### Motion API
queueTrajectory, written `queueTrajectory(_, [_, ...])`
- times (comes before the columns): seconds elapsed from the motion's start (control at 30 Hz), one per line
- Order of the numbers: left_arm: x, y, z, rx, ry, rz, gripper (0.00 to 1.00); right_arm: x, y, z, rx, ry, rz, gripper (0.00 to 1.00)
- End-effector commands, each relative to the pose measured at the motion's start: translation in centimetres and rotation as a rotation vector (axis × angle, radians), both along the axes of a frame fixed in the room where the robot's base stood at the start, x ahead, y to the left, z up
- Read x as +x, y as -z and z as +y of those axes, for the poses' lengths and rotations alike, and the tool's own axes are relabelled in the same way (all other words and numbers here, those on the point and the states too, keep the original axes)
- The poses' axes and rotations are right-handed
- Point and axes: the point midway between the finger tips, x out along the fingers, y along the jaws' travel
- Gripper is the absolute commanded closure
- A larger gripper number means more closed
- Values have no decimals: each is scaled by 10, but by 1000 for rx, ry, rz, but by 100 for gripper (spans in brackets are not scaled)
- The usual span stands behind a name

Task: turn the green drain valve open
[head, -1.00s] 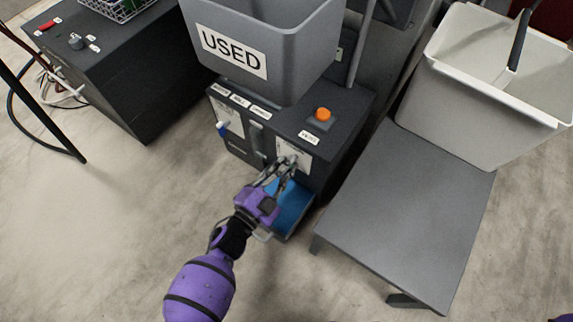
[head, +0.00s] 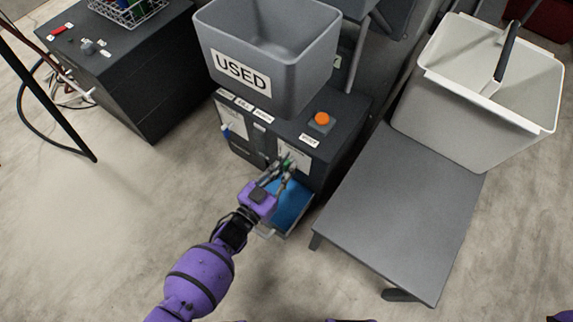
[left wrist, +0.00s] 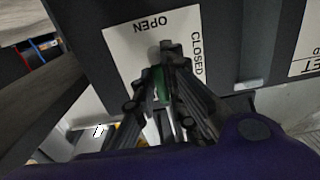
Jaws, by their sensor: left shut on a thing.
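The green drain valve (head: 286,162) is on the front of a dark cabinet, and only a small green part shows between my fingers. In the left wrist view its green handle (left wrist: 161,85) stands about upright in the picture, in front of a white plate (left wrist: 122,42) lettered OPEN at the top and CLOSED at the right. My left gripper (head: 279,172) is shut on the handle, and its fingers (left wrist: 172,95) hide much of it. My right gripper is not in view.
A grey bin marked USED (head: 290,50) overhangs the cabinet. An orange button (head: 322,119) is on the cabinet top. A blue tray (head: 290,203) sits below the valve. A grey table (head: 400,215) with a white bin (head: 440,135) stands right.

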Motion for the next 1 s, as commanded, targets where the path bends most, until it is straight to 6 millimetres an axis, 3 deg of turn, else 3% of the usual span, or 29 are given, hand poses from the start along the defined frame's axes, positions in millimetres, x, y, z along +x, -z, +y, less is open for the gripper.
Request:
queueTrajectory(0.57, [4, -1, 6, -28, -10, 19, 100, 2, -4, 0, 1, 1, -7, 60])
queueTrajectory(0.6, [4, -1, 6, -28, -10, 19, 85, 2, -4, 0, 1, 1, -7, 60])
queueTrajectory(0.7, [4, -1, 5, -28, -9, 19, 72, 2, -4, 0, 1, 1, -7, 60])
queueTrajectory(1.0, [1, 0, 3, -28, -4, 20, 72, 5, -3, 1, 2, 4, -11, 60])
